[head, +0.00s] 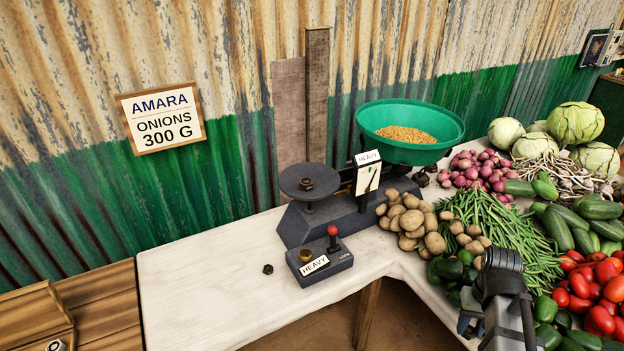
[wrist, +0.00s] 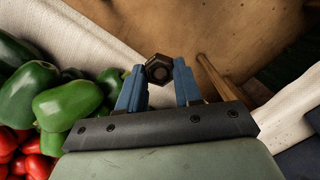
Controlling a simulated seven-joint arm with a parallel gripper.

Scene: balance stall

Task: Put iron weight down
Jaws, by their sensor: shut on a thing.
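My gripper (wrist: 158,78) is shut on a dark hexagonal iron weight (wrist: 158,68), held between its blue fingertips in the wrist view. Below the weight there is brown ground beside the white cloth's edge, so it is off the table. In the head view my gripper (head: 470,322) is at the lower right, in front of the vegetables; the held weight cannot be made out there. A similar weight (head: 268,269) lies on the white-covered table (head: 200,290). Another weight (head: 306,184) sits on the scale's dark round plate (head: 322,176).
The scale (head: 330,222) bears a green bowl (head: 425,150) of grain. A lever box (head: 322,264) labelled HEAVY stands before it. Potatoes (head: 410,220), beans (head: 505,235) and green peppers (head: 455,268) fill the right. The table's left part is clear. A sign (head: 160,118) reads "AMARA ONIONS 300 G".

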